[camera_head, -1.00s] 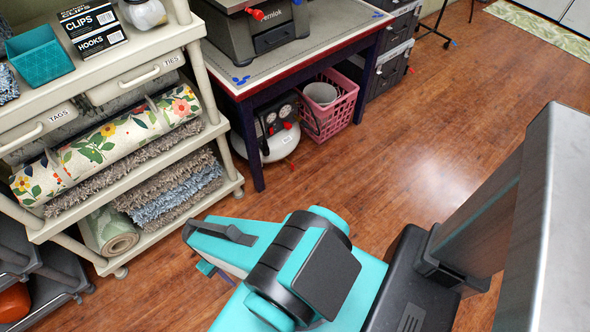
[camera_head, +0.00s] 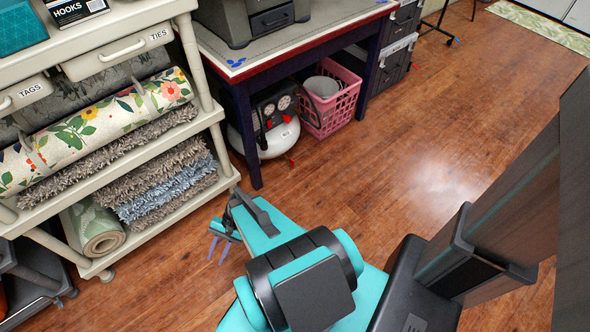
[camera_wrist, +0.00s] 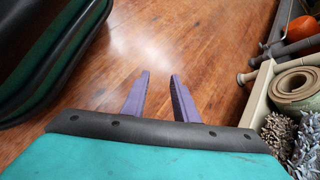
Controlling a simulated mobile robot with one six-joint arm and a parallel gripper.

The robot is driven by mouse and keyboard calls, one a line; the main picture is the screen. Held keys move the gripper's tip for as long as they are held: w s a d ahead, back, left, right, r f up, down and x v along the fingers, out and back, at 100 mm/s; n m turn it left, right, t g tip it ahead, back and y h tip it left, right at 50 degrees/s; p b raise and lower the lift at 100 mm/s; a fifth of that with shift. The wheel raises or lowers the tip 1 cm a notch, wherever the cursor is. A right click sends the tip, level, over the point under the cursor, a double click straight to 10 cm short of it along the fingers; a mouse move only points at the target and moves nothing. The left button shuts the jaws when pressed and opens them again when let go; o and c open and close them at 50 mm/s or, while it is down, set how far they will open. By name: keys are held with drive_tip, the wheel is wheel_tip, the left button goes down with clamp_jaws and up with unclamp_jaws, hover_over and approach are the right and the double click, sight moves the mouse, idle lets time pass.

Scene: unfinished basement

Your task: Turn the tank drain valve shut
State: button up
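A white air tank (camera_head: 276,142) with dark fittings and two gauges stands on the floor under the workbench. A small red part (camera_head: 290,161) shows low at its right side; it may be the drain valve, but it is too small to tell its handle's position. My gripper (camera_head: 219,247) is in front of the shelf's lower right corner, to the left of and nearer than the tank, touching nothing that I can see. In the wrist view its two purple fingers (camera_wrist: 160,92) stand apart with only wood floor between them. The tank is not in the wrist view.
A cream shelf (camera_head: 215,118) with rolled rugs stands at the left. A pink basket (camera_head: 343,105) stands to the tank's right. The wood floor (camera_head: 420,170) in front and right is clear.

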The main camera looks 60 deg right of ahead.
drive_tip(key=w+d+f+m+t+b, duration=0.3)
drive_tip(key=w+d+f+m, duration=0.1)
drive_tip(key=d, duration=0.3)
drive_tip(key=m+t+h+b, duration=1.35)
drive_tip(key=m+b, duration=0.35)
drive_tip(key=m, duration=0.5)
approach(291, 162)
drive_tip(key=shift+h, duration=0.45)
drive_tip(key=v, duration=0.6)
drive_tip(key=shift+a+f, duration=0.25)
drive_tip(key=shift+s+d, duration=0.2)
drive_tip(key=shift+w, duration=0.1)
drive_tip(key=b+x, duration=0.4)
drive_tip(key=x, duration=0.9)
drive_tip(key=shift+w+d, duration=0.15)
drive_tip(key=shift+w, duration=0.15)
